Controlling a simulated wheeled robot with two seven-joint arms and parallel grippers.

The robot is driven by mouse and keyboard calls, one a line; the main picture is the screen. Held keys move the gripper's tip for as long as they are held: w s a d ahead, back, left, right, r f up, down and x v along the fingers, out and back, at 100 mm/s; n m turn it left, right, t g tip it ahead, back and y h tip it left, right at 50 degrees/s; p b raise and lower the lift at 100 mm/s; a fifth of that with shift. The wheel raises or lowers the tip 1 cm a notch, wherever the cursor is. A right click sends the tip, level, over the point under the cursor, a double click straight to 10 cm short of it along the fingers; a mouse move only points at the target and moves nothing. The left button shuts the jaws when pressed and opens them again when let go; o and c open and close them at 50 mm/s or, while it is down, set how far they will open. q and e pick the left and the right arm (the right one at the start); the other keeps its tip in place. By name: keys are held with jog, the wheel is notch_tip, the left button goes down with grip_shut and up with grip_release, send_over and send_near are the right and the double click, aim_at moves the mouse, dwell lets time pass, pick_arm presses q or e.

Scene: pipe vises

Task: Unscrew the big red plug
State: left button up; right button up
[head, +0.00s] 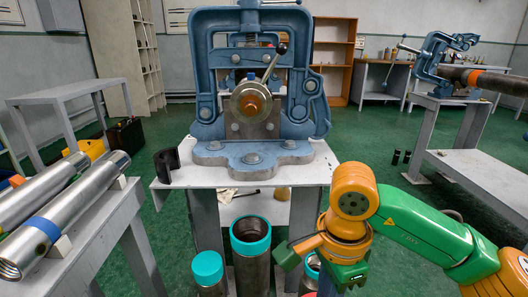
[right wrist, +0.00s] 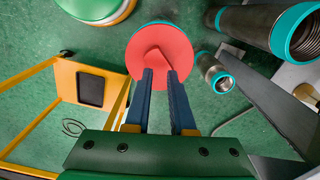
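The big red plug (right wrist: 158,50) shows in the right wrist view as a round red disc with a raised part at its middle. It appears to sit on top of an upright pipe with a teal edge. In the head view it is mostly hidden by my right arm. My right gripper (right wrist: 159,75) points toward the plug with its two blue fingers parted, their tips over the plug's middle. Whether the tips touch the raised part is not clear. In the head view the right gripper (head: 343,284) points down at the bottom edge. My left gripper is not in view.
Upright pipes with teal collars (head: 250,238) stand left of my right gripper. A blue vise (head: 253,155) is bolted to a grey table (head: 330,178) behind. Silver pipes (head: 60,215) lie on a rack at left. A second vise (head: 435,65) stands far right.

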jog(key=m, duration=1.1)
jog(key=m+b, duration=0.1)
jog(key=m, duration=0.5)
jog(key=shift+s, duration=0.1)
jog(key=m, duration=0.6)
jog(key=shift+f+b, duration=1.25)
jog(key=shift+r, duration=0.1)
grip_shut()
